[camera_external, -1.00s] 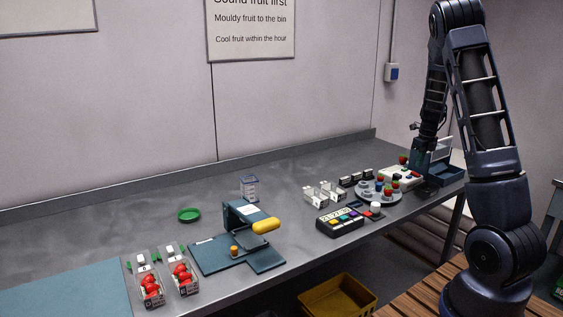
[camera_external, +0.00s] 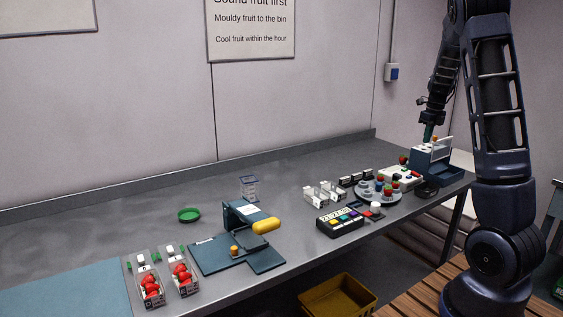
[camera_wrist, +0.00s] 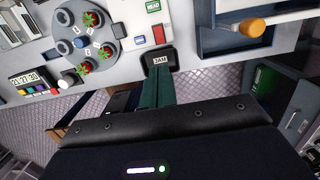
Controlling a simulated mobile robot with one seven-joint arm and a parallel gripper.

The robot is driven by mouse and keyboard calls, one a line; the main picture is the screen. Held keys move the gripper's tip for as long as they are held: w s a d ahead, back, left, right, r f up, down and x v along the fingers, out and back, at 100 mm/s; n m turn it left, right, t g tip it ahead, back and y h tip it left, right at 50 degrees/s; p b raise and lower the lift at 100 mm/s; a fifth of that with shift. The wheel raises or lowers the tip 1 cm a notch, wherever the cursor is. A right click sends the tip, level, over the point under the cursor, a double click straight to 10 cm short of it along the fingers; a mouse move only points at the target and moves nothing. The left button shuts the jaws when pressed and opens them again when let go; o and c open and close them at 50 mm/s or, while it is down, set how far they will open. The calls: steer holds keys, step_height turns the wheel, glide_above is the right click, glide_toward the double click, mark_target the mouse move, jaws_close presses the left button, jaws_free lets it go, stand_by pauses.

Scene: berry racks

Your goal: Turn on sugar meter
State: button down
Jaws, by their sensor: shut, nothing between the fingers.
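A white device (camera_external: 402,176) with coloured buttons, which may be the sugar meter, stands near the right end of the bench. My gripper (camera_external: 428,136) is shut and empty, raised above this end of the bench.
A blue box (camera_external: 430,165) with an orange knob (camera_wrist: 252,28) stands beside the white device. A round tray (camera_external: 378,199) holds several berries. A timer (camera_external: 341,222) is on its left. A press with a yellow handle (camera_external: 266,226) and berry punnets stand further left.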

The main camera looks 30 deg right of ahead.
mark_target(414, 172)
steer(key=shift+w, duration=0.1)
steer(key=shift+w, duration=0.65)
steer(key=shift+f, duration=0.1)
steer(key=f, duration=0.4)
steer(key=w+f, duration=0.1)
steer(key=f, duration=0.8)
steer(key=shift+w, duration=0.35)
steer(key=shift+w+f, duration=0.1)
steer(key=shift+f, duration=0.2)
